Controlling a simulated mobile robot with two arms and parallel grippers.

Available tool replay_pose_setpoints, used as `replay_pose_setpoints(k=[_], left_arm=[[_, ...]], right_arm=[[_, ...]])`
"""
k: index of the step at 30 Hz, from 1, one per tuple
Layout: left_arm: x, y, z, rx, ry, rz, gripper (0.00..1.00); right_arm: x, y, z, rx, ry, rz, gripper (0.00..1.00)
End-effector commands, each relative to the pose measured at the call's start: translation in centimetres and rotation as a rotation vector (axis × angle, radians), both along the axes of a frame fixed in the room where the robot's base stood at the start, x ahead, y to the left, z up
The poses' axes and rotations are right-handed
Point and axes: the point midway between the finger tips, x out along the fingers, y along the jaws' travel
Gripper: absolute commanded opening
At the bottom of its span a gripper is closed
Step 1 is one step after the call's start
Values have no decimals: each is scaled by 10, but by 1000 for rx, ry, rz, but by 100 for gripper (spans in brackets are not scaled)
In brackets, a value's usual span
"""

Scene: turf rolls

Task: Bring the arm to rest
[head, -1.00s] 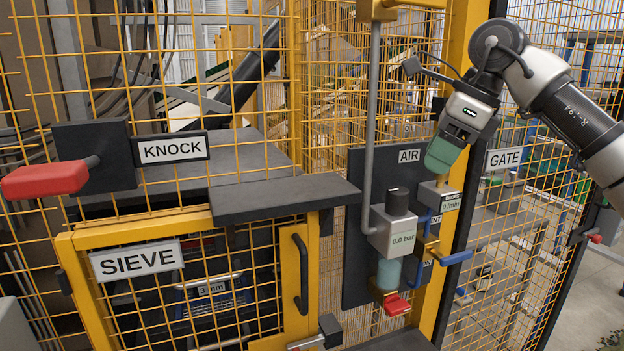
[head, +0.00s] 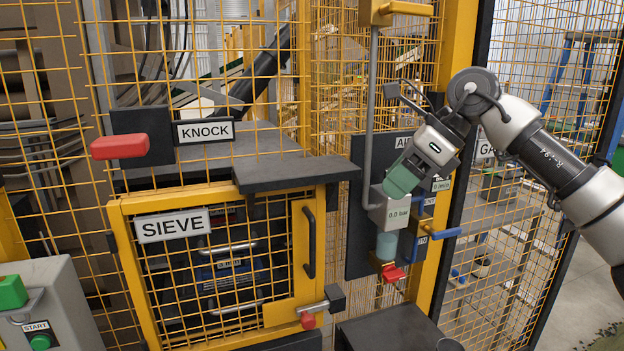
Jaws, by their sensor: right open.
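My right arm comes in from the right edge in the head view. Its right gripper (head: 399,184) has green-teal fingers and points down and left. It hangs in front of the AIR panel (head: 360,225) and covers the top of the grey air unit (head: 388,212), which reads 0.0 bar. Whether it touches the unit cannot be told. The gripper is open and I see nothing held in it. My left gripper is not in view.
Left of the panel is the yellow mesh SIEVE door (head: 117,262), shut, with a dark handle. A red KNOCK handle (head: 120,146) sticks out above it. A grey START box (head: 65,300) stands lower left. Blue valve lever (head: 447,233) and yellow post are close to the gripper.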

Motion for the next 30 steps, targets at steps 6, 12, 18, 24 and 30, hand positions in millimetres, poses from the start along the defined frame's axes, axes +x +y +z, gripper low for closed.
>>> replay_pose_setpoints(k=[6, 12, 18, 24, 30], left_arm=[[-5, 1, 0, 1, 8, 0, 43], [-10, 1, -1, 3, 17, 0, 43], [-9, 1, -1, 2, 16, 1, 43], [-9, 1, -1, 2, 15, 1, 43], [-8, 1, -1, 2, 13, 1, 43]], right_arm=[[-7, 65, -38, 280, 58, 48, 54], [-30, 131, -66, 733, 218, 13, 54], [-45, 151, -78, 1287, 508, -221, 54], [-39, 112, -117, 1748, 848, -656, 54], [-49, 45, -208, 2047, 1179, -1281, 54]])
